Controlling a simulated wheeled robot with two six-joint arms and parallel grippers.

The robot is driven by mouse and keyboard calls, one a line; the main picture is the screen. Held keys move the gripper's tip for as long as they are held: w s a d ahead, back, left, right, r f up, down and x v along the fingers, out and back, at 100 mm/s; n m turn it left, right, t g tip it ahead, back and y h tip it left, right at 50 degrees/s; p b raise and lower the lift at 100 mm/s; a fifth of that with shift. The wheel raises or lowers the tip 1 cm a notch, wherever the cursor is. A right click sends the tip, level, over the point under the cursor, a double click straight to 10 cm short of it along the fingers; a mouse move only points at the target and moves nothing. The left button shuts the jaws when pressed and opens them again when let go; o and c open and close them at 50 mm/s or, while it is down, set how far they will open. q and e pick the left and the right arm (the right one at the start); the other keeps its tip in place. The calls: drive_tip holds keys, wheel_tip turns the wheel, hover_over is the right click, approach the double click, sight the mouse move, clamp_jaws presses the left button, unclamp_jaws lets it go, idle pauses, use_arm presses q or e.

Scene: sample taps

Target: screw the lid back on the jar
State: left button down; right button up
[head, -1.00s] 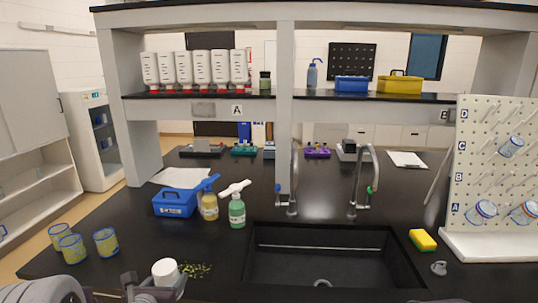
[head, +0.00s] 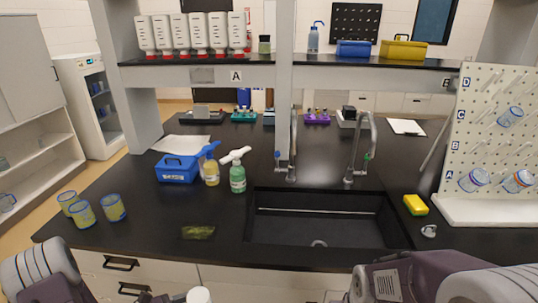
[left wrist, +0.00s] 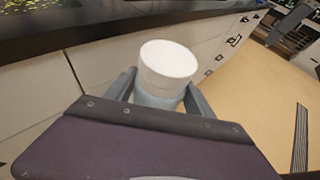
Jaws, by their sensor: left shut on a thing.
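My left gripper (left wrist: 160,92) is shut on a jar (left wrist: 155,98) with a pale blue-grey body. A white lid (left wrist: 168,64) sits on top of the jar, slightly tilted in the left wrist view. How tightly the lid is seated cannot be seen. In the head view only the white lid (head: 200,295) shows at the bottom edge, in front of the counter. The jar's lower part is hidden by my gripper. My right arm enters at the lower right of the head view, but its fingertips are out of the picture.
A green flecked patch (head: 198,232) lies on the black counter (head: 150,235). Several yellow-blue cups (head: 83,213) stand at left. A blue box (head: 177,169), a green bottle (head: 238,177) and a sink (head: 320,222) are behind. A yellow sponge (head: 416,204) lies at right.

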use_arm(q)
drive_tip(key=shift+s+d+r, duration=0.1)
drive_tip(key=shift+d+r, duration=0.15)
drive_tip(key=shift+r, duration=0.1)
drive_tip(key=shift+a, duration=0.1)
use_arm(e)
drive_tip(key=shift+a, duration=0.1)
use_arm(q)
drive_tip(key=w+d+m+g+h, duration=0.1)
drive_tip(key=d+m+g, duration=0.3)
drive_tip(key=d, duration=0.3)
drive_tip(key=d+f+m+g+h, duration=0.1)
drive_tip(key=d+m+g, duration=0.3)
drive_tip(key=d, duration=0.3)
drive_tip(key=shift+w+d+f+g+h, duration=0.3)
drive_tip(key=shift+w+d+g+h, duration=0.1)
drive_tip(key=shift+g, duration=0.2)
use_arm(e)
drive_tip(key=shift+c, duration=0.3)
